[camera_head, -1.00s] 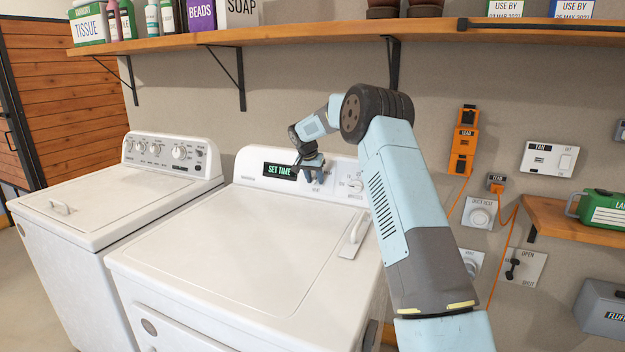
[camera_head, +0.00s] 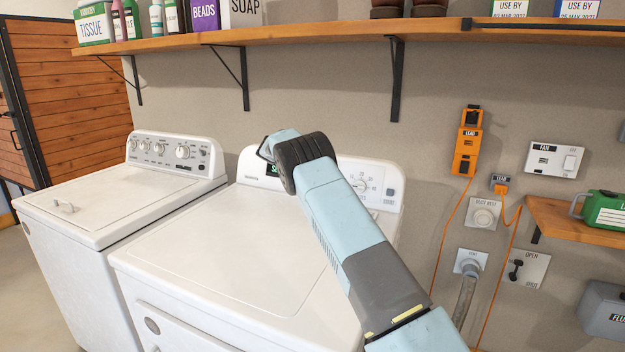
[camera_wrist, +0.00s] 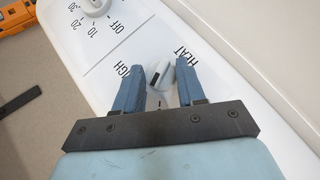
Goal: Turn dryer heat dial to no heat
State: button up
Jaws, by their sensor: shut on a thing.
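The white heat dial (camera_wrist: 160,76) sits on the dryer's control panel in the wrist view, with a dark mark on its face. My gripper (camera_wrist: 161,68) has its two blue fingers on either side of the dial and is shut on it. The word HEAT (camera_wrist: 182,62) is printed beside the dial, and a partly hidden label ending in GH (camera_wrist: 128,73) lies on the other side. The dryer (camera_head: 225,245) stands centre in the head view, where my arm hides the gripper and heat dial. The dial's other labels are not readable.
The timer dial (camera_wrist: 96,4) with OFF and numbers lies close by on the same panel. A washer (camera_head: 110,190) stands left of the dryer. A wooden shelf (camera_head: 330,38) with several containers runs above. The wall at right holds an orange lead box (camera_head: 466,140) and switches.

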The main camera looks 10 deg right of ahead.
jog(key=n+h, duration=0.1)
jog(key=a+n+h, duration=0.1)
jog(key=shift+f+n+h, duration=0.3)
jog(key=shift+f+h, duration=0.05)
jog(key=shift+h, duration=0.05)
jog(key=shift+d, duration=0.1)
jog(key=shift+f+n, duration=0.1)
jog(key=shift+n, duration=0.2)
jog(key=o, duration=1.1)
jog(key=shift+d, duration=0.15)
jog(key=shift+c, duration=0.2)
jog(key=shift+h, duration=0.3)
jog(key=v, duration=1.3)
jog(key=shift+a, duration=0.4)
